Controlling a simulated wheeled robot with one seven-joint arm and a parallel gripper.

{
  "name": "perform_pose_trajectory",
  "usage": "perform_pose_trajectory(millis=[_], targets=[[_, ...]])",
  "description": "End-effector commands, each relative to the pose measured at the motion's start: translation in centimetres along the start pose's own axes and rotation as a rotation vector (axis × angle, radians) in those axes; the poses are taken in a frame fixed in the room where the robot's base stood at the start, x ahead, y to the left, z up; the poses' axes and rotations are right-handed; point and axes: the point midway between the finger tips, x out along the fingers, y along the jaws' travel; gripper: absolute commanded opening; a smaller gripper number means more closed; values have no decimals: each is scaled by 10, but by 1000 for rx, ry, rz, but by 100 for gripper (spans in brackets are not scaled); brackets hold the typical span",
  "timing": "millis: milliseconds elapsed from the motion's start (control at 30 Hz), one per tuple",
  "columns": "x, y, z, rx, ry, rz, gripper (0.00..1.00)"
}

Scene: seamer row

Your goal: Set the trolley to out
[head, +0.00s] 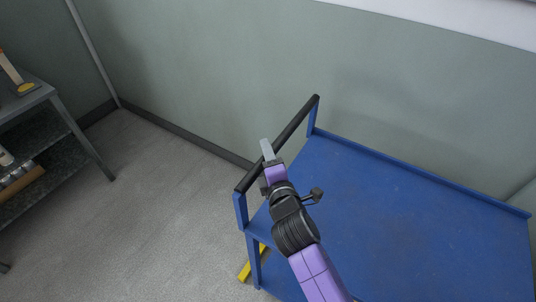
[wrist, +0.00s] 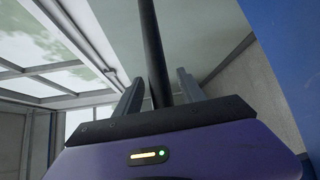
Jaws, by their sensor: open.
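The blue trolley (head: 410,215) stands at the right in the head view, with a bare top and low raised edges. Its black handle bar (head: 298,121) runs across its left end between two blue posts. My gripper (head: 266,150) is at the middle of this bar. In the wrist view my gripper (wrist: 159,77) is open, and the black handle bar (wrist: 151,40) passes between its two fingers. I cannot tell whether either finger touches the bar. The trolley's lower part is mostly hidden.
A grey shelved bench (head: 75,130) stands at the left with items on it. A yellow strip (head: 244,272) lies low beside the trolley's left end. The grey floor (head: 160,200) between bench and trolley is clear. A grey-green wall (head: 220,80) runs behind.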

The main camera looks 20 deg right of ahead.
Motion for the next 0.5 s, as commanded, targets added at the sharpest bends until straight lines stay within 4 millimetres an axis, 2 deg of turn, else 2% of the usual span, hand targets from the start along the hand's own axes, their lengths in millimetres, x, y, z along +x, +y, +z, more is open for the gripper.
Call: perform_pose_trajectory(millis=[267, 500], targets=[[1, 0, 0, 0, 0, -1, 47], [1, 0, 0, 0, 0, -1, 0]])
